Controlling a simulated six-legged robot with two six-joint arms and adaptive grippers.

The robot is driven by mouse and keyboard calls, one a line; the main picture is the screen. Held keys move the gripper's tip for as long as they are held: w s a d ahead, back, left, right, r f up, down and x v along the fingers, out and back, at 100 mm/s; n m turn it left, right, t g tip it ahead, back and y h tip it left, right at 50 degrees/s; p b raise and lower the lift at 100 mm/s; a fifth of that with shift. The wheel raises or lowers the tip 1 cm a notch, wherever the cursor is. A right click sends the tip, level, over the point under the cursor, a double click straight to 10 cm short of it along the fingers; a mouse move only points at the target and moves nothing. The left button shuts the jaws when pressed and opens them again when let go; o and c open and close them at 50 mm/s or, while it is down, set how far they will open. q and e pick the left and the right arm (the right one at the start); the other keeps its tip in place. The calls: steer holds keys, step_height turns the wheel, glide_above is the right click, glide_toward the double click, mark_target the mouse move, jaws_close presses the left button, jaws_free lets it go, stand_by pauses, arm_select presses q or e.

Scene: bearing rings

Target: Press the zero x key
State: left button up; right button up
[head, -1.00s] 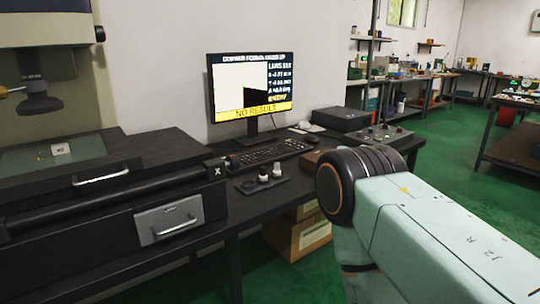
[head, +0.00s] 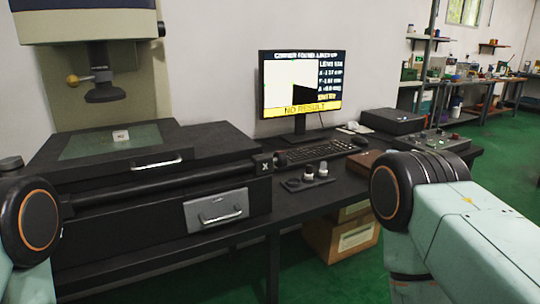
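A monitor (head: 303,84) on the dark bench shows a measuring screen with a yellow "NO RESULT" bar. A black keyboard (head: 317,151) lies in front of it. A control box (head: 432,140) with several small knobs or buttons stands to the right on the bench. A small black plate with knobs (head: 308,178) sits in front of the keyboard. No key labelled zero x is readable. A block marked X (head: 264,167) ends the stage rod. Only arm links of mine show at the left and right edges; neither gripper is in view.
The measuring machine (head: 160,150) with its stage and drawer handle (head: 218,210) fills the left of the bench. A dark box (head: 392,120) stands behind the control box. A cardboard box (head: 340,238) is under the bench.

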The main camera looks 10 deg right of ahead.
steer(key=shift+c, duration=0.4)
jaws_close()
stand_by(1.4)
